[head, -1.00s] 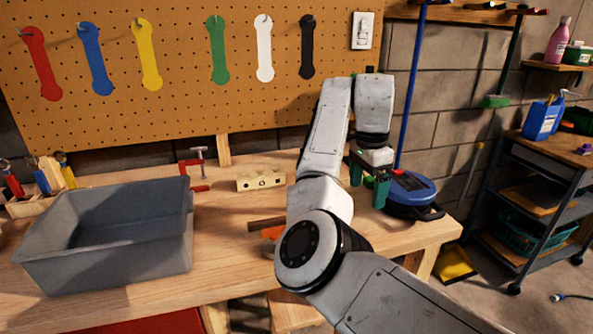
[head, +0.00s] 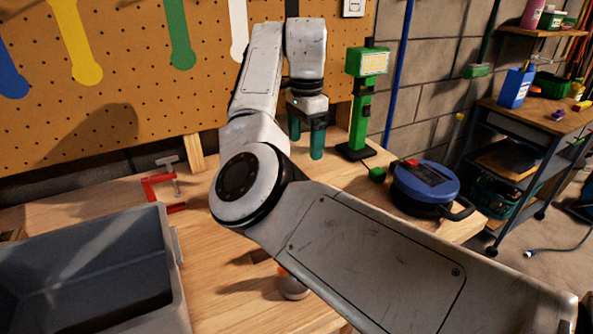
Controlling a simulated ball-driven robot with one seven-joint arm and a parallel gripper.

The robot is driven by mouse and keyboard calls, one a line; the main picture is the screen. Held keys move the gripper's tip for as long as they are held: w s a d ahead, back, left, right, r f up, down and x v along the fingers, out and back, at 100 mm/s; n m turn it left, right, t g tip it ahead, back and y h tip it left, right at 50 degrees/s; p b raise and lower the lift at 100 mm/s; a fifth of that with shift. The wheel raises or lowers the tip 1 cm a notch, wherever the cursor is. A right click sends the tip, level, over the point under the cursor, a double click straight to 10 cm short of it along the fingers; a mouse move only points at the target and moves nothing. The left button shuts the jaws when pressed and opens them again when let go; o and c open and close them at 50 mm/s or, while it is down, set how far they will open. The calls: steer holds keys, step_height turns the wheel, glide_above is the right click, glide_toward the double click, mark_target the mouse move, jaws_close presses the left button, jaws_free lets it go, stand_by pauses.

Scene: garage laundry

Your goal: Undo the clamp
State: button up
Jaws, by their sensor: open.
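A red clamp (head: 148,192) with a grey screw and crossbar stands on the workbench, left of my arm and behind the grey bin. My gripper (head: 306,146) hangs over the back right part of the bench with its two teal fingers pointing down. It is open, with nothing seen between the fingers. The clamp is well to the left of my gripper, apart from it. My arm hides the middle of the bench. I cannot tell whether the clamp grips anything.
A grey bin (head: 158,245) fills the bench's left front. A green work light (head: 359,115) and a blue round device (head: 425,185) stand on the right. The pegboard (head: 110,115) rises behind. Bare bench (head: 205,215) shows right of the clamp.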

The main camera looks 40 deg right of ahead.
step_height(320, 180, down, 10)
steer(key=shift+f, duration=0.1)
stand_by(0.4)
steer(key=c, duration=1.1)
steer(key=shift+o, duration=0.2)
steer(key=shift+n+p, duration=0.3)
steer(key=shift+p, duration=0.15)
